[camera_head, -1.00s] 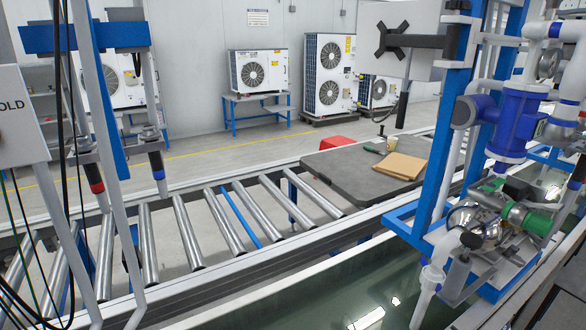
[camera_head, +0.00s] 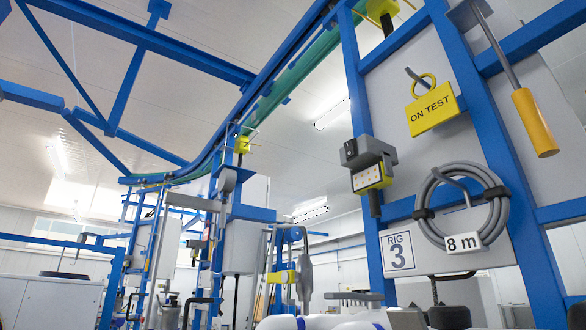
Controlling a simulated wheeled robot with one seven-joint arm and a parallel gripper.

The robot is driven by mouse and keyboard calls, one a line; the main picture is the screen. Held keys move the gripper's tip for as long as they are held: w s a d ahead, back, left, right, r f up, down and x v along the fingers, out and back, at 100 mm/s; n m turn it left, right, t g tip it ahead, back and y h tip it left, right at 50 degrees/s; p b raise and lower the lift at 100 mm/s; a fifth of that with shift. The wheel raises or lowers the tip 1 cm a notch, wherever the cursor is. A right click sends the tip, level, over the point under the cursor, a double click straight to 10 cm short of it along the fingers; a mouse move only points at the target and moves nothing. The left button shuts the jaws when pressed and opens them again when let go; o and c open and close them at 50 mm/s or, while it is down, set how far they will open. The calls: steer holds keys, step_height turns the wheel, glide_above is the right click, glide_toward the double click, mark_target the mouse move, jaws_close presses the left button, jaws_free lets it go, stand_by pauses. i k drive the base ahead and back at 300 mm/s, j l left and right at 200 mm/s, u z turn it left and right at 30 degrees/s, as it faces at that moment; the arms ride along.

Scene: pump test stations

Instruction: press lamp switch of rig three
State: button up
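A white sign reading "RIG 3" (camera_head: 398,252) is fixed low on a blue upright frame right of centre. A grey box with a yellow-edged button panel (camera_head: 370,177) hangs on the frame's left post, above the sign; its small markings are too fine to read. White and blue rounded parts, apparently my own arm, show at the bottom edge.
A yellow "ON TEST" tag (camera_head: 433,110) hangs from a hook on the rig's panel. Below it hangs a coiled grey hose (camera_head: 433,212) marked "8 m". A yellow-handled tool (camera_head: 535,122) hangs at the right. Blue overhead beams (camera_head: 150,45) cross the upper left.

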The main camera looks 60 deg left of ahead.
mark_target(349, 145)
steer(key=u, duration=1.15)
